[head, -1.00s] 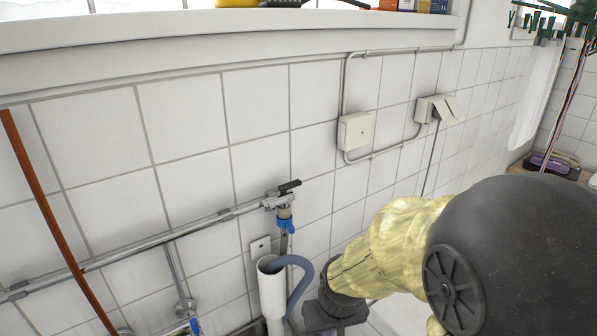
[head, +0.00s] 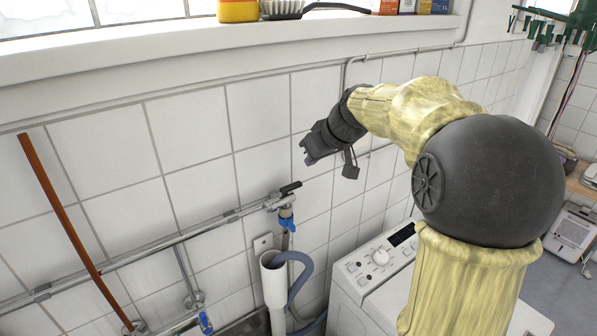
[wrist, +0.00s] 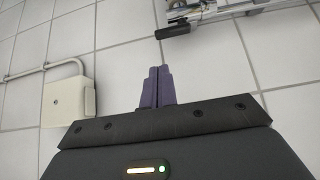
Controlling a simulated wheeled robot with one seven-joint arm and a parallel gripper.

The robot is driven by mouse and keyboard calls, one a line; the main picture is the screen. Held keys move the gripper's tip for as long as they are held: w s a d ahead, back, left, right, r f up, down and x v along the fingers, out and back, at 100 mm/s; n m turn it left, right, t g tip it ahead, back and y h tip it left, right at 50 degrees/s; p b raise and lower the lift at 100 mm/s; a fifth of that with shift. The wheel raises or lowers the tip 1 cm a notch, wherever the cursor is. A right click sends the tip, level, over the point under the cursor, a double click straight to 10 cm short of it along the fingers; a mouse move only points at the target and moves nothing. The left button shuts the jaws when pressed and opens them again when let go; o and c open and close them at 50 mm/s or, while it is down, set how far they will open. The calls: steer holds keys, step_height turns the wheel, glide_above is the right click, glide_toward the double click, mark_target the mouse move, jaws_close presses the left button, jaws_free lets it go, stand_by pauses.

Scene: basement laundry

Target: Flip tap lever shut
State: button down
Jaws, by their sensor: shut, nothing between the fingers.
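The tap (head: 281,202) is on a metal pipe along the tiled wall in the head view, with a blue hose fitting below it. Its black lever (head: 290,187) points to the right, roughly along the pipe. My gripper (head: 309,160) is above and slightly right of the lever, apart from it. In the wrist view my purple fingers (wrist: 156,86) are together and empty. The black lever also shows there (wrist: 172,29), near the top edge, ahead of the fingertips, with part of the metal tap beside it.
A white washing machine (head: 352,283) stands below right. A white standpipe (head: 273,279) with a grey hose is under the tap. A junction box (wrist: 68,101) is on the wall. A brown pipe (head: 72,222) runs at left, and a window sill (head: 160,55) is above.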

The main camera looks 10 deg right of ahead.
mark_target(291, 189)
steer(key=p+x, duration=0.3)
steer(key=x, duration=0.7)
steer(key=shift+d+p, duration=0.25)
steer(key=shift+p, duration=0.2)
steer(key=shift+a+m, duration=0.1)
steer(key=shift+m, duration=0.2)
